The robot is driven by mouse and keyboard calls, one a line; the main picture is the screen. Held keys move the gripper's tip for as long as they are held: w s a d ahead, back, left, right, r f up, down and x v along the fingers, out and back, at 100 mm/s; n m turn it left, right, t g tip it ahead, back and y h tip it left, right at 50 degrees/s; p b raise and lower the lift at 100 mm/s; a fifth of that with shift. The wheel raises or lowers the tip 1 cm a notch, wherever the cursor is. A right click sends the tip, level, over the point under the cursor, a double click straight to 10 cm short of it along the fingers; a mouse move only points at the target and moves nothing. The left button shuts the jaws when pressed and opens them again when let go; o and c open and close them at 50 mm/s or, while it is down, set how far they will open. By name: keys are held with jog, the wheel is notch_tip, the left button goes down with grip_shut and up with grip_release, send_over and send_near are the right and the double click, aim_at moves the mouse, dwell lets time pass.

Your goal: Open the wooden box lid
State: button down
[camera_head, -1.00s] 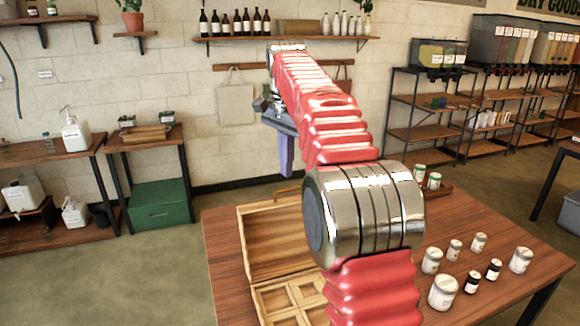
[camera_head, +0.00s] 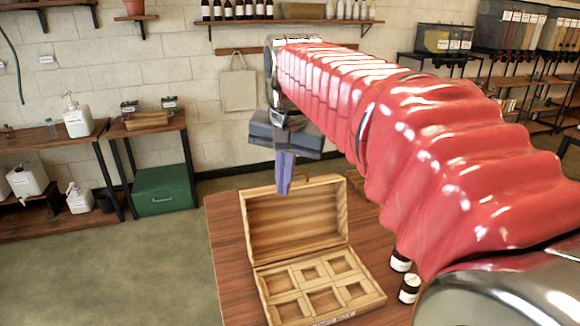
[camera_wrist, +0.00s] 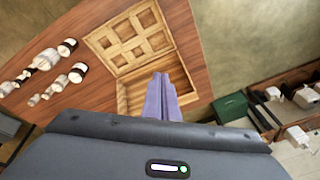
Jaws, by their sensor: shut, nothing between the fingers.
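The wooden box (camera_head: 318,290) stands on the table with its lid (camera_head: 297,222) raised, standing up at the back. The divided compartments of the box show empty in the head view. The box also shows in the wrist view (camera_wrist: 128,44), with its lid (camera_wrist: 130,97) partly hidden by my fingers. My gripper (camera_head: 284,190) is shut and empty, with its purple fingers pointing down. In the head view it overlaps the lid's top edge; I cannot tell whether it touches. The fingers also show in the wrist view (camera_wrist: 162,82).
The wooden table (camera_head: 228,262) has small jars (camera_head: 409,288) to the right of the box, several of them in the wrist view (camera_wrist: 46,60). A green bin (camera_head: 164,190) stands on the floor at the left. A shelf of bottles hangs on the wall behind.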

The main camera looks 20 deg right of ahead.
jog(key=s+a+f+n+t, duration=0.1)
jog(key=s+a+f+n, duration=0.1)
jog(key=s+f, duration=0.5)
jog(key=s+a+f+n+t, duration=0.1)
jog(key=s+f+n, duration=0.4)
jog(key=s, duration=0.6)
notch_tip(320, 180, down, 2)
jog(key=shift+s+a+f+t, duration=0.15)
jog(key=shift+s+a+t, duration=0.15)
jog(key=shift+a, duration=0.55)
